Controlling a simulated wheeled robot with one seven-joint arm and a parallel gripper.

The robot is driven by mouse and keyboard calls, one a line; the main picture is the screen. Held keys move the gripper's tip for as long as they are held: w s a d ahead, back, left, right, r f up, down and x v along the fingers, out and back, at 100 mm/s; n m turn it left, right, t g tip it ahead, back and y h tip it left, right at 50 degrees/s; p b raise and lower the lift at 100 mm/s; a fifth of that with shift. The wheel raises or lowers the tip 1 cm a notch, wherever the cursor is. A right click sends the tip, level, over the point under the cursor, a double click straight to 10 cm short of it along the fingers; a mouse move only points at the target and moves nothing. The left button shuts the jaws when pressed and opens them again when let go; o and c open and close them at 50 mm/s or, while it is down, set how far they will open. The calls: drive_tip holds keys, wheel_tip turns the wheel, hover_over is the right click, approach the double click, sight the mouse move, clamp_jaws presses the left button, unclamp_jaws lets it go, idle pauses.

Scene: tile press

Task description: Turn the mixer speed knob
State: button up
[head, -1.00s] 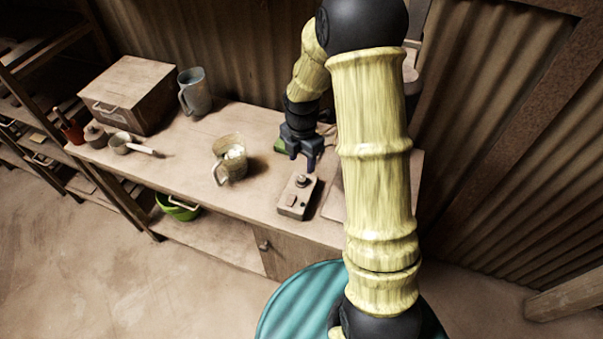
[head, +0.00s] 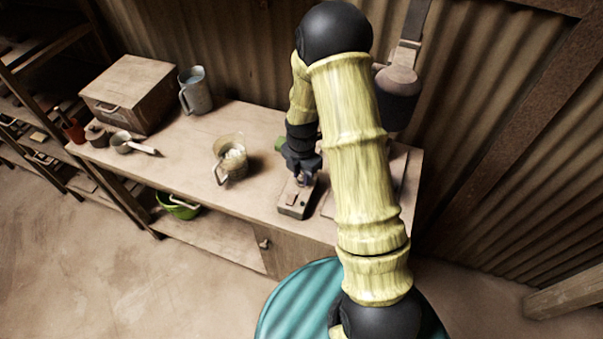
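The mixer control box (head: 293,204) is a small beige box on the workbench, with a switch on its front part. Its knob showed on the box's back part earlier and is now covered by my gripper. My gripper (head: 303,182) points down over the back of the box, with its fingers at the knob's place. I cannot tell whether the fingers touch the knob or are closed on it. A dark mixer head (head: 397,95) hangs from the wall at the back right, partly behind my arm.
A clear jug (head: 231,158) with pale contents stands left of the box. A grey pitcher (head: 194,90), a large wooden box (head: 128,92) and a small pan (head: 122,143) stand farther left on the workbench (head: 190,150). A board lies right of the control box, partly behind my arm.

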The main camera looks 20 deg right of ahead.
drive_tip(key=shift+c, duration=1)
drive_tip(key=shift+m, duration=0.4)
drive_tip(key=m, duration=0.5)
drive_tip(key=shift+m+b, duration=0.35)
drive_tip(key=shift+m, duration=0.05)
drive_tip(key=m, duration=0.3)
drive_tip(key=shift+m, duration=0.4)
drive_tip(key=m, duration=0.3)
drive_tip(key=shift+m+b, duration=0.3)
drive_tip(key=shift+b, duration=0.05)
drive_tip(key=m, duration=0.5)
drive_tip(key=shift+w+r, duration=0.1)
drive_tip(key=m, duration=0.5)
